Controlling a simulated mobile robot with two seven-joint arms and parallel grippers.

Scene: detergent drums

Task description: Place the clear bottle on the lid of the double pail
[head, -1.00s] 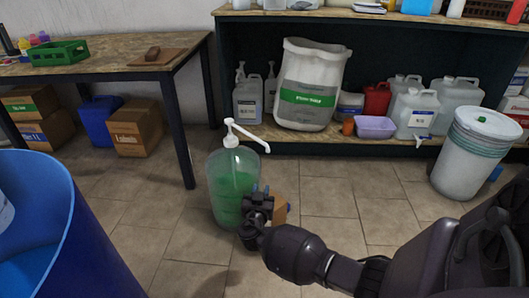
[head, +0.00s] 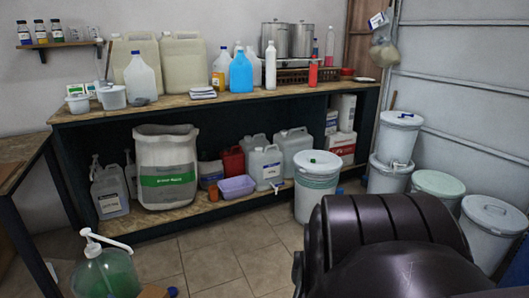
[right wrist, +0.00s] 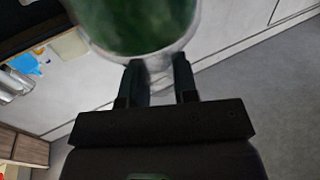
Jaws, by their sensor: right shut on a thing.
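A clear pump bottle (head: 105,275) with green liquid and a white pump head is at the lower left of the head view. Its green body (right wrist: 145,25) also shows at the top of the right wrist view. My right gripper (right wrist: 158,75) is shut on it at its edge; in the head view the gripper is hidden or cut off. The double pail (head: 395,145), two white pails stacked, stands at the right by the wall. My left gripper is not in view.
A workbench (head: 190,104) with bottles and pots runs along the back wall. A white pail with a green-capped lid (head: 317,185) stands before it. Two lidded pails (head: 438,205) (head: 490,232) stand right of the double pail. Floor tiles (head: 225,255) are clear in front of the bench.

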